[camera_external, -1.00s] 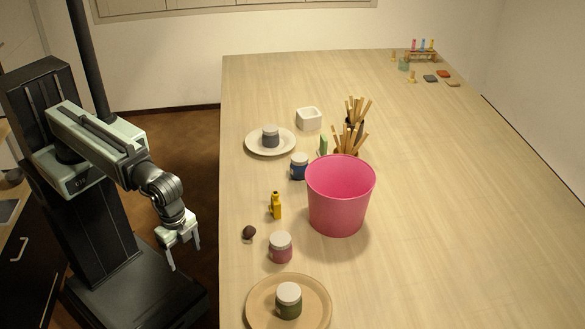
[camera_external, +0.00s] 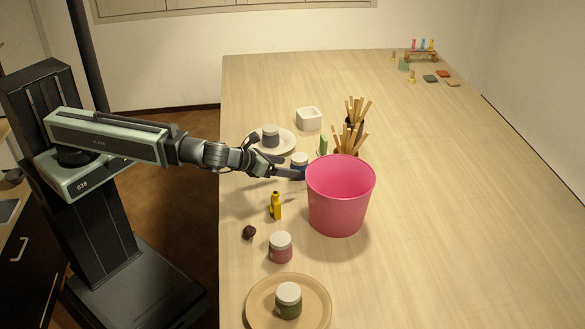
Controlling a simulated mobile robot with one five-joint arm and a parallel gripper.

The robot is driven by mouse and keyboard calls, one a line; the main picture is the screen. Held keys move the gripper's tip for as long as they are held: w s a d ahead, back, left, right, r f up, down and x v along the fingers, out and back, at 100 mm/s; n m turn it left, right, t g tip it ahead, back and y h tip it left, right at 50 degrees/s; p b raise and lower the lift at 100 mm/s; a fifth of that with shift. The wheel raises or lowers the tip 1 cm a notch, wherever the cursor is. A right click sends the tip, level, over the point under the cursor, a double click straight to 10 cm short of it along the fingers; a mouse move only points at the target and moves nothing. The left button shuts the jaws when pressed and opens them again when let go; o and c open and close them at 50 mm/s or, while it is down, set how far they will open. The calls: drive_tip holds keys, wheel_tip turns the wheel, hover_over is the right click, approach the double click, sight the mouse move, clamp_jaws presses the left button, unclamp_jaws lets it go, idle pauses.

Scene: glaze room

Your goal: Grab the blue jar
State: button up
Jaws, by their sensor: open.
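The blue jar (camera_external: 300,161) has a white lid and stands on the table, behind and to the left of the pink bucket. My gripper (camera_external: 294,172) is open and reaches over the table from the left, right at the jar. Its fingers cover the jar's lower part in this view. I cannot tell whether the fingers touch the jar or sit around it.
The pink bucket (camera_external: 340,200) stands close to my fingertips. A grey jar (camera_external: 270,137) stands on a pale plate (camera_external: 289,148) behind my gripper. A yellow bottle (camera_external: 276,206), a dark lump (camera_external: 249,232) and a pink jar (camera_external: 280,248) are nearer.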

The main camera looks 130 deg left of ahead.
sight(307, 158)
drive_tip(key=shift+m+y, duration=0.4)
drive_tip(key=shift+y, duration=0.2)
drive_tip(key=a, duration=0.1)
drive_tip(key=s+a, duration=0.1)
drive_tip(key=a, duration=0.1)
drive_tip(key=s+a+b, duration=0.1)
drive_tip(key=shift+a+f, duration=0.3)
drive_tip(key=shift+f, duration=0.05)
drive_tip(key=shift+s+a+r, duration=0.1)
drive_tip(key=shift+a+r, duration=0.1)
drive_tip(key=shift+b+x, duration=0.55)
drive_tip(key=shift+x, duration=0.75)
drive_tip(key=b+x, duration=0.2)
drive_tip(key=x, duration=0.3)
drive_tip(key=shift+f, duration=0.2)
drive_tip(key=shift+s+r, duration=0.1)
drive_tip(key=shift+c, duration=1.2)
clamp_jaws()
